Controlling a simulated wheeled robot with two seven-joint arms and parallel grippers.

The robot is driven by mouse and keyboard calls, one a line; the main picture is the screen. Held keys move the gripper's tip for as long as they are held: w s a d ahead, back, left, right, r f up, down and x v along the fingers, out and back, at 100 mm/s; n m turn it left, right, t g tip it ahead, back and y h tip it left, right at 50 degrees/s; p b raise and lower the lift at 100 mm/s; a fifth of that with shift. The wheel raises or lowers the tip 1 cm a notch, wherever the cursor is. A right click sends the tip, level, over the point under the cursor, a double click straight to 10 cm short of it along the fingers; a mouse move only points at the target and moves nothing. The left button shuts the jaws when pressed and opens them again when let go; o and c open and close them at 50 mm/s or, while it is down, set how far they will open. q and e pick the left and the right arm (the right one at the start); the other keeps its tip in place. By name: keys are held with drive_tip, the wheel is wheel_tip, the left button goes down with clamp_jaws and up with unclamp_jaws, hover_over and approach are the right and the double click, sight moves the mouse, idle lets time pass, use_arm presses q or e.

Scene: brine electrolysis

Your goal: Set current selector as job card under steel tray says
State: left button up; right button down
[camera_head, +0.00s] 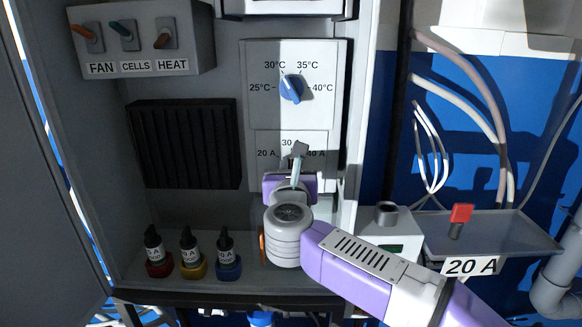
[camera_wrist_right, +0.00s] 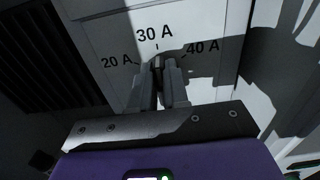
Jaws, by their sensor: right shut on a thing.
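The current selector's pale panel (camera_head: 263,141) carries the marks 20 A, 30 and 40 A; all three marks also show on the panel in the wrist view (camera_wrist_right: 185,22). My right gripper (camera_head: 298,155) is in front of the selector. In the wrist view its fingers (camera_wrist_right: 158,88) are shut on the selector knob (camera_wrist_right: 157,62), just under the 30 A mark. The fingers hide most of the knob; it seems to point near 30 A. The job card (camera_head: 470,266) reads 20 A and hangs at the front of the steel tray (camera_head: 490,230). My left gripper is not in view.
Above the selector is a blue temperature knob (camera_head: 291,88). A switch box (camera_head: 140,40) labelled FAN, CELLS and HEAT is upper left. Small bottles (camera_head: 190,255) stand on the cabinet floor. A red-topped object (camera_head: 460,216) stands on the tray. The cabinet's right wall (camera_head: 358,130) is close to my arm.

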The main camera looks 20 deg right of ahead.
drive_tip(key=shift+n, duration=0.3)
drive_tip(key=n+p, duration=0.1)
drive_tip(key=n, duration=0.2)
drive_tip(key=n+p, duration=0.2)
drive_tip(key=n, duration=0.2)
drive_tip(key=a+n+p, duration=0.1)
drive_tip(key=n, duration=0.3)
drive_tip(key=shift+w+f, duration=0.2)
drive_tip(key=shift+f, duration=0.15)
drive_tip(key=c, duration=1.1)
unclamp_jaws()
drive_tip(key=shift+a, duration=0.1)
drive_tip(key=v, duration=0.7)
drive_tip(key=shift+s+b, duration=0.35)
